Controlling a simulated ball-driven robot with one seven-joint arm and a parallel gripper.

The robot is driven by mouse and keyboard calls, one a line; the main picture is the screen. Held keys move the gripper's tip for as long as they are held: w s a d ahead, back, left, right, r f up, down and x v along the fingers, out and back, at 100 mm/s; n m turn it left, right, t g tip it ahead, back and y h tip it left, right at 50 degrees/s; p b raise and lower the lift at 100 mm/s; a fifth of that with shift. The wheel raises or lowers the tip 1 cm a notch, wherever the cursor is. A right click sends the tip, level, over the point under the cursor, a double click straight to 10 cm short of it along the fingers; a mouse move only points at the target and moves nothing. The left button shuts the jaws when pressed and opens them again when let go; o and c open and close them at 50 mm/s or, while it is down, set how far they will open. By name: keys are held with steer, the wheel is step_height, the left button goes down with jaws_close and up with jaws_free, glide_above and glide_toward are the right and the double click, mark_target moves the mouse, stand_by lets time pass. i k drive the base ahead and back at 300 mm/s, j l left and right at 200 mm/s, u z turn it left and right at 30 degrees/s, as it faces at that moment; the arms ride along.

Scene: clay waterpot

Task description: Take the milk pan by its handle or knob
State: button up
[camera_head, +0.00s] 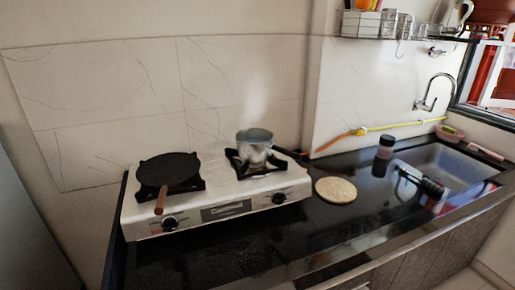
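A silver metal pan (254,146), which looks like the milk pan, stands upright on the right burner of the white gas stove (213,213). A dark bar (291,154) reaches out to the right behind it. I cannot tell whether this is the pan's handle or part of the stove. No knob on the pan can be made out. My gripper is not in view.
A black flat pan (168,167) with a wooden handle sits on the left burner. A round beige board (336,190) lies right of the stove. A dark jar (386,147) stands by the sink (450,166). The black counter (300,235) in front is mostly clear.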

mark_target(249, 149)
steer(key=u, duration=0.5)
steer(key=i+l+u, duration=0.15)
steer(key=u, duration=0.2)
steer(key=i+l+u, duration=0.15)
steer(key=l+u, duration=0.15)
steer(key=i+l+u, duration=0.1)
steer(key=l+u, duration=0.25)
